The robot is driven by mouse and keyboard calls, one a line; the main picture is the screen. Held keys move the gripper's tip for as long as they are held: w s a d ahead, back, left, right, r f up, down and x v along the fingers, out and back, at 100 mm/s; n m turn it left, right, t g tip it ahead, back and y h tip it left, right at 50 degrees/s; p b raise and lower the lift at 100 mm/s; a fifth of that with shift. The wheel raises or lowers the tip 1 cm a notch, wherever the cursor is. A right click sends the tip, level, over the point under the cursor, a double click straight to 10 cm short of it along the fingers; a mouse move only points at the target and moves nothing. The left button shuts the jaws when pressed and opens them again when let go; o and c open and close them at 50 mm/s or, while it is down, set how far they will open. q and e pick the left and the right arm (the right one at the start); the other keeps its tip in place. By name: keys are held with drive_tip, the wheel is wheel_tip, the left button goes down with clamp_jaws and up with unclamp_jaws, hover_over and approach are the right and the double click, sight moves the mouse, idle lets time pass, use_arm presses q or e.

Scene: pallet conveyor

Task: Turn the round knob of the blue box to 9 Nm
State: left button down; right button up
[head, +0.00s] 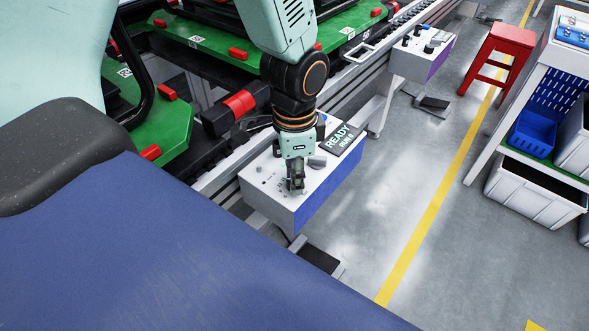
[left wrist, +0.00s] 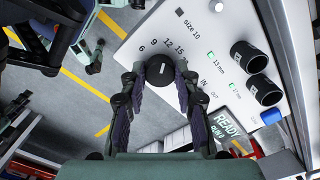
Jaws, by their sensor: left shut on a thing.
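The blue box (head: 325,197) has a blue front side and a white top panel, and stands beside the conveyor. My left gripper (head: 295,188) points down at its top panel. In the left wrist view the round black knob (left wrist: 160,70) sits between the two fingertips of my left gripper (left wrist: 159,82), which is shut on it from both sides. Numbers 6, 9, 12 and 15 are printed in an arc by the knob. A short white mark shows on the knob, but I cannot tell which number it points to. In the head view the gripper hides the knob. My right gripper is not in view.
A dark display (head: 340,138) on the box reads READY, RUN 6. Two black sockets (left wrist: 248,57) stand on the panel. Green pallets (head: 205,38) lie on the conveyor behind. A red stool (head: 503,55) and a shelf with bins stand at right, beyond free floor.

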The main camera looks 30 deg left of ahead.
use_arm(q)
drive_tip(key=n+p, duration=0.2)
drive_tip(key=p, duration=0.1)
drive_tip(key=shift+r+n, duration=0.1)
drive_tip(key=shift+n, duration=0.2)
drive_tip(key=shift+n+p, duration=0.75)
drive_tip(key=shift+n, duration=0.45)
drive_tip(key=c, duration=1)
unclamp_jaws()
wheel_tip(320, 180, up, 12)
drive_tip(key=shift+f, duration=0.1)
drive_tip(key=shift+s, duration=0.1)
